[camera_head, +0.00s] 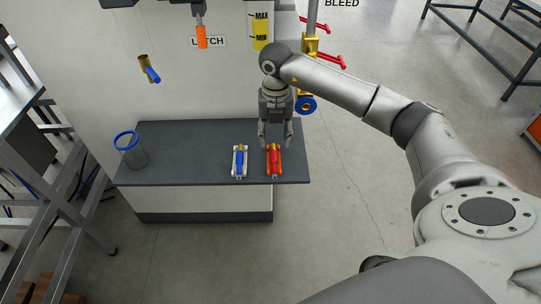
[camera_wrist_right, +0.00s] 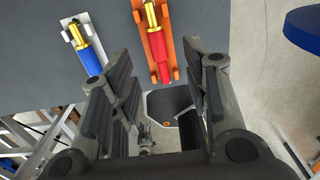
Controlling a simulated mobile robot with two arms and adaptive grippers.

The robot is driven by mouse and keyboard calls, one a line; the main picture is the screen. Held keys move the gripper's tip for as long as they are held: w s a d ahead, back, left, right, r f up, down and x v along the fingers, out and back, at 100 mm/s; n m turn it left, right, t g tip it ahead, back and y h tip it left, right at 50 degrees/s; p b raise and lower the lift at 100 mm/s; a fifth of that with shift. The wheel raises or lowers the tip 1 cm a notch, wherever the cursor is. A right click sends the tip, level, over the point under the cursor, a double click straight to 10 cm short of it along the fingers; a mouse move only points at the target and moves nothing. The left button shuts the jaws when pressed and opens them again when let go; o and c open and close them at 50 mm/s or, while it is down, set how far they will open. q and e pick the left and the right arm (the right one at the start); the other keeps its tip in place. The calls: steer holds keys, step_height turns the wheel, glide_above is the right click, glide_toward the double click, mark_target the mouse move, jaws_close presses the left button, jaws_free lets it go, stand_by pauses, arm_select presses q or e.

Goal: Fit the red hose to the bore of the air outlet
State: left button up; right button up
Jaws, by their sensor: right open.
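The red hose (camera_head: 274,160) is a short red piece with a brass end, lying in an orange cradle on the grey bench top. In the right wrist view the red hose (camera_wrist_right: 162,58) points up between my fingers. My right gripper (camera_head: 275,140) is open and empty, just above and behind the hose; its fingers (camera_wrist_right: 164,75) are apart on either side. I see no contact. A brass fitting with a blue part (camera_head: 150,72) sticks out of the pale wall. A brass column carries a blue ring (camera_head: 306,104) at the right. I cannot tell which is the air outlet.
A blue hose (camera_head: 240,162) with a brass end lies in a white cradle left of the red one. A blue-rimmed cup (camera_head: 133,155) stands at the bench's left. The bench top (camera_head: 190,150) between is clear. An orange handle (camera_head: 202,37) hangs by the wall label.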

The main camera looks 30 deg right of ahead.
mark_target(274, 157)
steer(key=shift+f, duration=0.9)
steer(key=f, duration=0.1)
steer(key=f+p, duration=0.1)
steer(key=f, duration=0.2)
steer(key=shift+s+a+f, duration=0.1)
steer(key=shift+s+a, duration=0.15)
steer(key=shift+a, duration=0.05)
steer(key=shift+f, duration=0.65)
jaws_close()
